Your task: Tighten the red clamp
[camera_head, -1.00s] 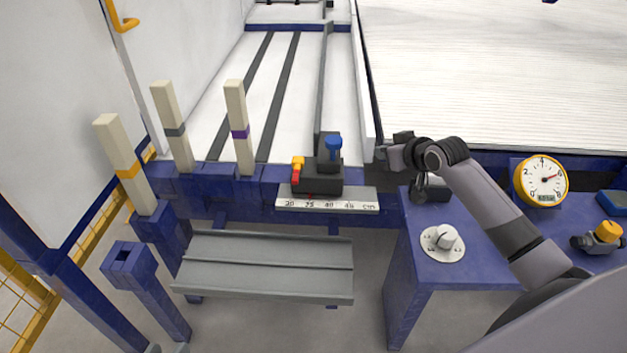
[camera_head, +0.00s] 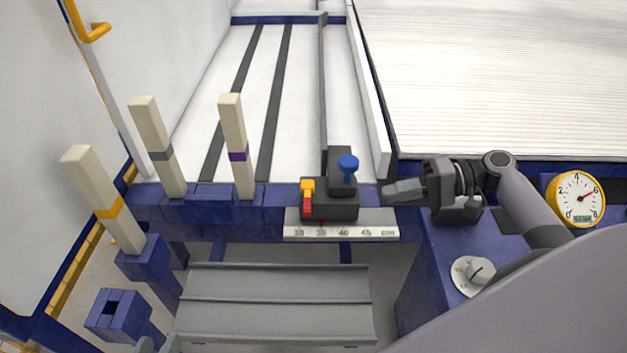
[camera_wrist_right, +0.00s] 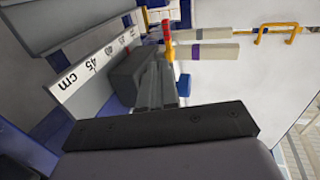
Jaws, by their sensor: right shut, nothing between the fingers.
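The red clamp (camera_head: 307,208), a small red part below a yellow one, sits at the left end of a black block (camera_head: 340,211). In the right wrist view the red part (camera_wrist_right: 167,32) shows beyond my fingers. My right gripper (camera_head: 386,192) is shut and empty, pointing left, just right of the black block and apart from the clamp. Its fingers fill the middle of the right wrist view (camera_wrist_right: 158,82). A blue knob (camera_head: 348,165) stands on a dark post between the gripper and the clamp.
A white ruler strip (camera_head: 342,232) runs along the block's front. Several pale posts with coloured bands, such as the purple-banded one (camera_head: 233,130), stand to the left. A grey tray (camera_head: 275,310) lies below. A yellow gauge (camera_head: 576,199) and a dial (camera_head: 472,275) are at right.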

